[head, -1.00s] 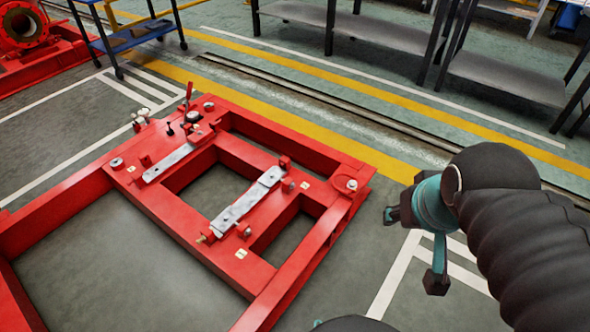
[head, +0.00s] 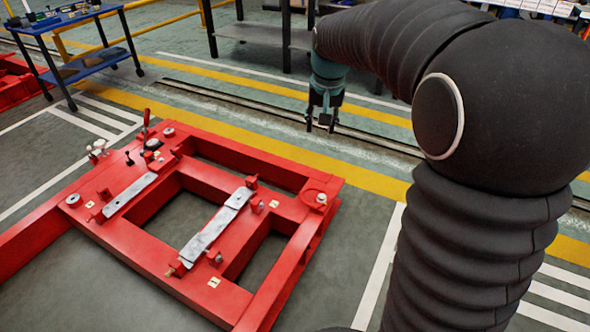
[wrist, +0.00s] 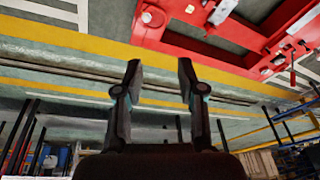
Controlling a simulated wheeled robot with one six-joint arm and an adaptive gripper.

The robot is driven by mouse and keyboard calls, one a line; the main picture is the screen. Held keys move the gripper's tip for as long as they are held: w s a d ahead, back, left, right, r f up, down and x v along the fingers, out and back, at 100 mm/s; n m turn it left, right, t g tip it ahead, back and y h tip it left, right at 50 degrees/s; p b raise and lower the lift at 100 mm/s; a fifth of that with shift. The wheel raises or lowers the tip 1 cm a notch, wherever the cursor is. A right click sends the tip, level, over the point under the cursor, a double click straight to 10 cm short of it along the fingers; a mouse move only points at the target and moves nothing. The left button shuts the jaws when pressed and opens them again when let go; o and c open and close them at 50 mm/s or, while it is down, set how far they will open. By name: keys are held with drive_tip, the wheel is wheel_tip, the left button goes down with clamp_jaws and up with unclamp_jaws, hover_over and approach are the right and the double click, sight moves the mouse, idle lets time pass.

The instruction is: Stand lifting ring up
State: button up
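The lifting ring (head: 313,194) is red and appears to lie flat on the right corner of the red pumpset frame (head: 245,300), beside a small pale fitting. In the wrist view what looks like the same ring (wrist: 153,15) is at the top, on the corner of the frame. My gripper (head: 320,122) hangs with its fingers down beyond that corner in the head view, over the floor. It is apart from the ring. In the wrist view the two fingers (wrist: 159,75) are spread with nothing between them.
Grey metal plates (head: 215,225) and small fittings sit on the frame. A blue cart (head: 85,40) stands at the back left, and a grey shelf (head: 262,34) at the back. A floor rail (head: 240,103) and yellow lines run behind the frame. The floor around the frame's right corner is clear.

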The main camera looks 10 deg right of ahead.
drive_tip(key=w+f+m+g, duration=0.1)
drive_tip(key=w+f, duration=1.2)
drive_tip(key=w, duration=0.1)
drive_tip(key=w+f+b, duration=0.1)
drive_tip(key=w+f, duration=0.2)
drive_tip(key=f, duration=0.8)
drive_tip(key=w+f+m+g, duration=0.1)
drive_tip(key=w+f, duration=0.1)
drive_tip(key=f, duration=0.9)
drive_tip(key=w+f+g+b, duration=0.1)
drive_tip(key=w+f, duration=0.2)
drive_tip(key=f, duration=0.8)
drive_tip(key=shift+w+a+f+m+b, duration=0.2)
drive_tip(key=shift+w+f+m+b, duration=0.1)
drive_tip(key=shift+f+b, duration=0.1)
clamp_jaws()
